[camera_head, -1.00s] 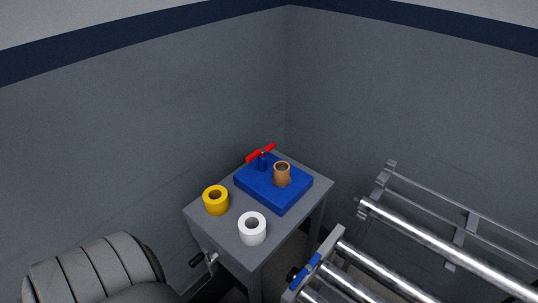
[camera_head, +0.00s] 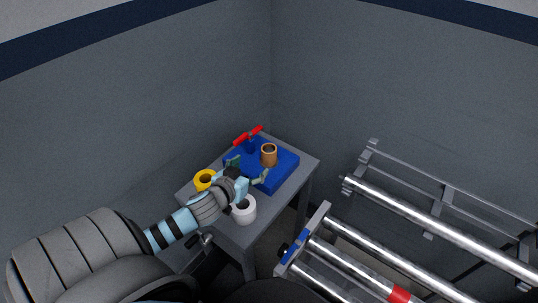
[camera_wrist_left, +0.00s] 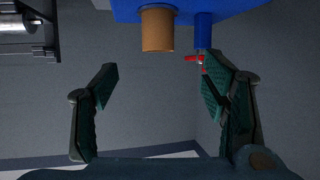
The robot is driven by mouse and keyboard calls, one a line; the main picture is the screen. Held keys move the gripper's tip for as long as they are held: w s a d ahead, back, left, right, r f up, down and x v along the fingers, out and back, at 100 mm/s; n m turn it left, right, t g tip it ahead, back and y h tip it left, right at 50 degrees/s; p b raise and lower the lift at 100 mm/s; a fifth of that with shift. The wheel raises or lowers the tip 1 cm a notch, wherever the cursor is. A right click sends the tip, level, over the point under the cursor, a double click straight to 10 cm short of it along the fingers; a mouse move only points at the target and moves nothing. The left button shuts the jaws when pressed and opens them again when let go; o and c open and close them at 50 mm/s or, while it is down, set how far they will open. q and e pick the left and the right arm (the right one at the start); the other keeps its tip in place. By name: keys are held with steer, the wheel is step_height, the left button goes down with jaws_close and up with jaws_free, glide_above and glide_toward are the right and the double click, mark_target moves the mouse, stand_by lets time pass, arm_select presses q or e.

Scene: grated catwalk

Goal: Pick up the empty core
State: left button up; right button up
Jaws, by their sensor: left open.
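The empty core (camera_head: 269,155) is a short brown cardboard tube. It stands upright on the blue block (camera_head: 285,171) on the small grey table. My left gripper (camera_head: 249,169) is open, with its fingers spread over the near side of the block, just short of the core. In the left wrist view the core (camera_wrist_left: 157,29) lies beyond the fingertips, between the lines of the two open fingers (camera_wrist_left: 160,72), with nothing held. My right gripper is not in view.
A blue post with a red handle (camera_head: 248,136) stands on the block behind the core. A yellow roll (camera_head: 204,179) and a white roll (camera_head: 244,214) sit on the table (camera_head: 230,230) close to my left arm. Metal rails (camera_head: 430,230) stand at the right.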

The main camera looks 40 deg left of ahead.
mark_target(266, 154)
arm_select(q)
steer(key=b+x, duration=0.1)
steer(key=x, duration=0.3)
steer(key=b+x, duration=0.1)
steer(key=x, duration=0.4)
steer(key=b+x, duration=0.2)
steer(key=x, duration=0.3)
steer(key=shift+w+d+r, duration=0.15)
steer(key=shift+r, duration=0.15)
steer(key=c, duration=0.9)
